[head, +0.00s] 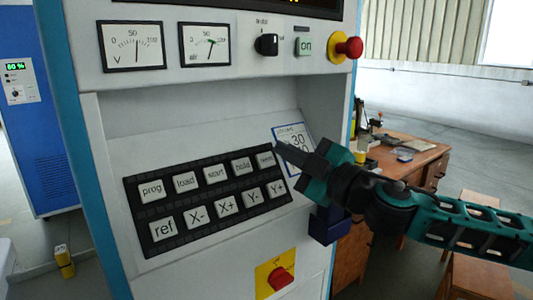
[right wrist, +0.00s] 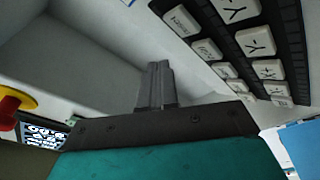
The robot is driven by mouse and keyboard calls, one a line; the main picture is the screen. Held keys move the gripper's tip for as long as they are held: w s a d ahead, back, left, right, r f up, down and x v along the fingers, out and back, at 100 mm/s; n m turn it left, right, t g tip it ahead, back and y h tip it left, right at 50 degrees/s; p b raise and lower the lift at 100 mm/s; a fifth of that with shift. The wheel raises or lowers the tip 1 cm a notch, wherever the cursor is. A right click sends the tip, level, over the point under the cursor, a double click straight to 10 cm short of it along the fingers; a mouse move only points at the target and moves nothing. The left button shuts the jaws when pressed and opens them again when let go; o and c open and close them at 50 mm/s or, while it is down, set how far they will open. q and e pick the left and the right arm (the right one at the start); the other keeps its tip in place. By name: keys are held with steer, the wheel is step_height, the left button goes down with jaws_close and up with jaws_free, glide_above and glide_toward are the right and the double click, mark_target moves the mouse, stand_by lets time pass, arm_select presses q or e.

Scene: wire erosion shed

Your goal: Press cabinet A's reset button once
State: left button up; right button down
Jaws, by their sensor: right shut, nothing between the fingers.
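A grey cabinet front (head: 210,110) fills the head view; no letter A is readable on it. Its black keypad (head: 190,190) has two rows of white keys. The small print on the upper row's right-end key (head: 265,160) seems to read reset; the key also shows in the right wrist view (right wrist: 181,20). My right gripper (head: 282,149) is shut and empty, its fingertips just right of that key and seemingly off the panel. The shut fingers also show in the right wrist view (right wrist: 155,85). My left gripper is out of view.
Above the keypad are two dials (head: 132,46), a black knob (head: 267,45), a green "on" button (head: 304,46) and a red emergency knob (head: 347,47). A red switch on yellow (head: 278,278) sits below. A paper card (head: 293,138) is behind my gripper; a wooden desk (head: 405,155) stands right.

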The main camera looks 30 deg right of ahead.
steer(key=shift+s+d+r+p, duration=0.1)
steer(key=shift+s+r+p, duration=0.4)
steer(key=shift+s, duration=0.3)
